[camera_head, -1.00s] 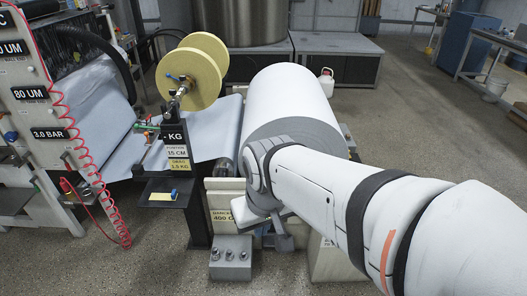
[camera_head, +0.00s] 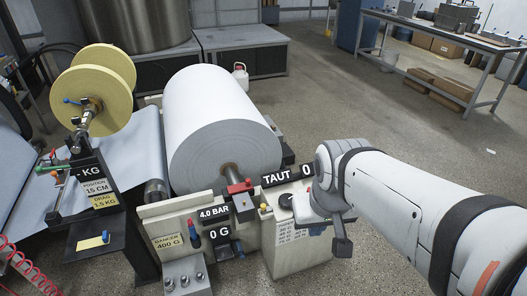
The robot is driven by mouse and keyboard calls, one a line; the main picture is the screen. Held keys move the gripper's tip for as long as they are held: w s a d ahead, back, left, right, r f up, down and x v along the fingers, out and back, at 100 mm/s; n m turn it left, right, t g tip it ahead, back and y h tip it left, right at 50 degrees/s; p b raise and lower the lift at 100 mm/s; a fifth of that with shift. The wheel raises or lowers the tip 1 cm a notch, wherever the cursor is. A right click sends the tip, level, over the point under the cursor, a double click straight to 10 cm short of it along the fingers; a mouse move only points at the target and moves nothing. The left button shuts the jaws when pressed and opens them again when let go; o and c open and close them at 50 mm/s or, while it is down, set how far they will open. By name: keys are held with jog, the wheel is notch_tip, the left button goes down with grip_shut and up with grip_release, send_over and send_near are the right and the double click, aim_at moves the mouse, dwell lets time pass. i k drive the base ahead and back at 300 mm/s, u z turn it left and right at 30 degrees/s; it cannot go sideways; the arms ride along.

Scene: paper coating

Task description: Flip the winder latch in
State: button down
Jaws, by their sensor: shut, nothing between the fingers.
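The winder holds a large white paper roll (camera_head: 220,125) with its core end facing me. A red-handled latch (camera_head: 240,187) sits on a dark block at the roll's core, on top of the winder's pale side frame (camera_head: 185,208). I take this to be the winder latch; its exact position is hard to tell. My gripper (camera_head: 303,210) is shut and empty, at the right of the panel, to the right of the latch and apart from it. My wrist partly hides its fingers.
The panel carries a TAUT sign (camera_head: 277,177), gauges and small knobs. A grey box with several switches (camera_head: 186,278) stands in front. Yellow reels (camera_head: 98,85) stand on a post at left. A workbench (camera_head: 440,35) is far right. Floor is open behind my arm.

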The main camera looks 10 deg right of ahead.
aim_at(264, 210)
jog(key=i, duration=1)
jog(key=z, duration=0.1)
